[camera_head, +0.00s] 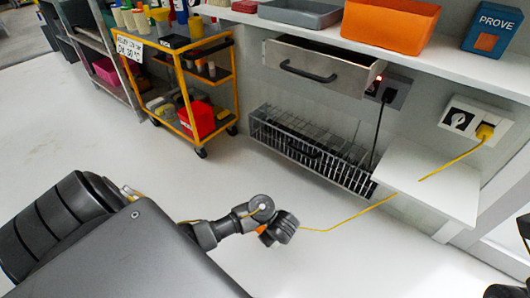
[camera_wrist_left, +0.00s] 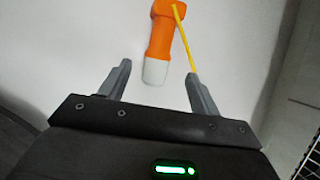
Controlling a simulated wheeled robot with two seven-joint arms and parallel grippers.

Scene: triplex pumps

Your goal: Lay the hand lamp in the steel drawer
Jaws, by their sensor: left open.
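The hand lamp (camera_wrist_left: 161,40) is orange with a white end and a yellow cord. In the left wrist view it lies ahead of my open left gripper (camera_wrist_left: 158,70), with its white end pointing between the fingertips. No finger is seen closed on it. In the head view my left gripper (camera_head: 282,228) is low over the floor and hides most of the lamp; a bit of orange (camera_head: 265,236) shows beside it. The steel drawer (camera_head: 318,68) with a black handle is pulled out under the counter, its top open.
The yellow cord (camera_head: 365,210) runs past a white shelf (camera_head: 430,180) to a wall socket (camera_head: 485,131). A wire basket (camera_head: 310,150) is below the drawer. A black cable hangs beside it. A yellow trolley (camera_head: 185,85) stands left. The floor between is clear.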

